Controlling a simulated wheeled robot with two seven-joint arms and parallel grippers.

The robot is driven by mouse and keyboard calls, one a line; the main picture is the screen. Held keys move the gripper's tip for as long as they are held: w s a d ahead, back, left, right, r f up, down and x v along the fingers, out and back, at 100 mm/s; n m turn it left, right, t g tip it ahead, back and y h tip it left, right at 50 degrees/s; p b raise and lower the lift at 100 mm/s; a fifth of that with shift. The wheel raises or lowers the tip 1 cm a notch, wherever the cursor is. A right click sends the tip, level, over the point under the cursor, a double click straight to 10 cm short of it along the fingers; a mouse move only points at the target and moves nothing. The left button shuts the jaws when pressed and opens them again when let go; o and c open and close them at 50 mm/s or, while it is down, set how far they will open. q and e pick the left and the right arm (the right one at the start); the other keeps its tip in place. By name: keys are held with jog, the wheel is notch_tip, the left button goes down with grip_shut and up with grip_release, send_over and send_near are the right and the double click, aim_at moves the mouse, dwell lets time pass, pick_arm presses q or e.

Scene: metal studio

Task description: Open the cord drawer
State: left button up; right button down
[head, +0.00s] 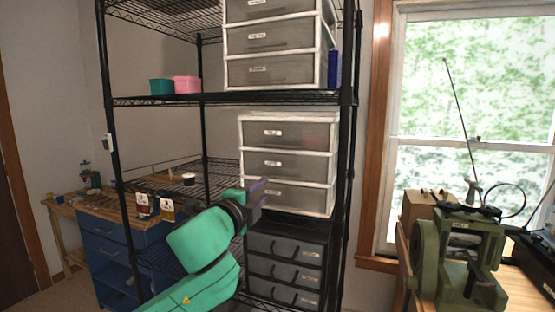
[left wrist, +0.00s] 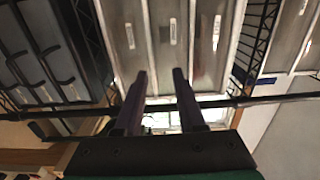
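A white three-drawer unit (head: 288,163) with grey fronts stands on the rack's middle shelf, its drawers shut. Each front has a small label, too small to read, so I cannot tell which drawer is the cord drawer. The unit also fills the top middle of the left wrist view (left wrist: 185,35). My left gripper (head: 259,188) is in front of the unit's lower left part, near the bottom drawer. In the left wrist view its two dark purple fingers (left wrist: 160,75) are apart with nothing between them. My right gripper is out of view.
A black drawer unit (head: 285,262) stands below, and another white drawer unit (head: 278,40) stands above. Black rack posts (head: 346,150) flank the shelves. Teal and pink bins (head: 187,84) sit upper left. A green machine (head: 455,255) is at right.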

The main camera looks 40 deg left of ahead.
pick_arm(q)
jog(key=p, duration=0.1)
send_near(282, 173)
jog(key=x, duration=0.3)
jog(key=shift+w+f, duration=0.2)
jog(key=shift+w, duration=0.1)
jog(key=shift+w+a+r+p, duration=0.15)
jog(key=shift+w+p, duration=0.2)
jog(key=shift+p, duration=0.2)
jog(key=shift+w+a+r+p, duration=0.15)
jog(key=shift+w+p, duration=0.15)
jog(key=shift+p, duration=0.25)
jog(key=shift+w+f+p, duration=0.15)
jog(key=shift+w+p, duration=0.15)
jog(key=shift+p, duration=0.1)
jog(key=shift+w+a+f, duration=0.1)
jog(key=shift+w+f, duration=0.15)
jog(key=shift+f, duration=0.05)
grip_shut()
